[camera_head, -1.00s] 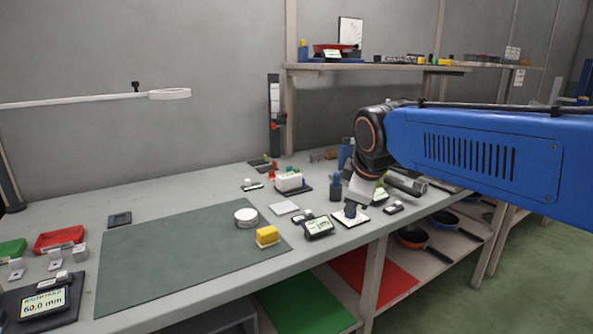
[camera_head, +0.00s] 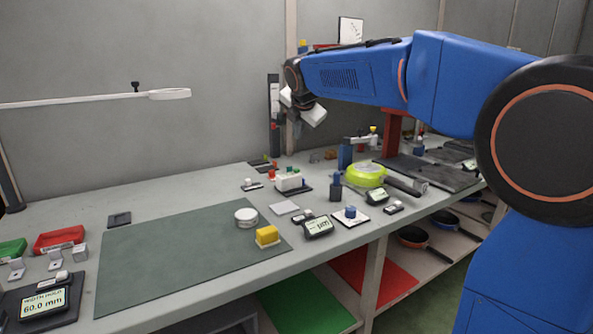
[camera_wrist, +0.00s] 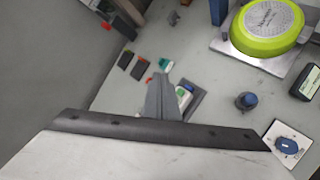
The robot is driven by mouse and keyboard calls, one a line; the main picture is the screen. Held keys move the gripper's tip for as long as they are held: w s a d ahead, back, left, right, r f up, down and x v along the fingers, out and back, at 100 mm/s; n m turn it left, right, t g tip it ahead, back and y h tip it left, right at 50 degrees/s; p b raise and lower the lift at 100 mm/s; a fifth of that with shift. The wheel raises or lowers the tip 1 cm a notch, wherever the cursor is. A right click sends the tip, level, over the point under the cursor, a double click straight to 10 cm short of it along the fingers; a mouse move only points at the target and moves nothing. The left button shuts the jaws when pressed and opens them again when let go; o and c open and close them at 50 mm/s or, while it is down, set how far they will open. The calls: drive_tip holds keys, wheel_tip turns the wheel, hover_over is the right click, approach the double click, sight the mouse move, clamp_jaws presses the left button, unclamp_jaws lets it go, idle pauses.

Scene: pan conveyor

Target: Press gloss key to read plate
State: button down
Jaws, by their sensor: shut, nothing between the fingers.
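My gripper (camera_head: 297,128) is shut and empty, raised over the back of the bench. In the wrist view its fingers (camera_wrist: 162,98) point down, partly covering a white block-shaped device (camera_wrist: 183,95); that device (camera_head: 289,181) sits on a dark base. A blue round piece (camera_head: 350,212) sits on a white plate (camera_head: 363,221) near the front edge, apart from the gripper. A small display unit (camera_head: 318,228) stands left of it; its reading is too small to tell. A lime-green pan (camera_head: 365,171) lies upside down behind. No label shows which part is the gloss key.
A green mat (camera_head: 170,255) carries a white round puck (camera_head: 246,217) and a yellow block (camera_head: 267,236). A width display (camera_head: 45,301) reads 60.0 mm at front left. A dark blue-topped post (camera_head: 336,187) stands near the pan.

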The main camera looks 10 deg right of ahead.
sight(296, 170)
drive_tip(key=shift+w+a+r, duration=0.1)
drive_tip(key=shift+w, duration=0.25)
drive_tip(key=shift+f, duration=4.4)
drive_tip(key=shift+f, duration=0.2)
drive_tip(key=shift+f, duration=0.25)
drive_tip(key=shift+f, duration=0.5)
drive_tip(key=shift+r, duration=0.95)
drive_tip(key=shift+r, duration=0.15)
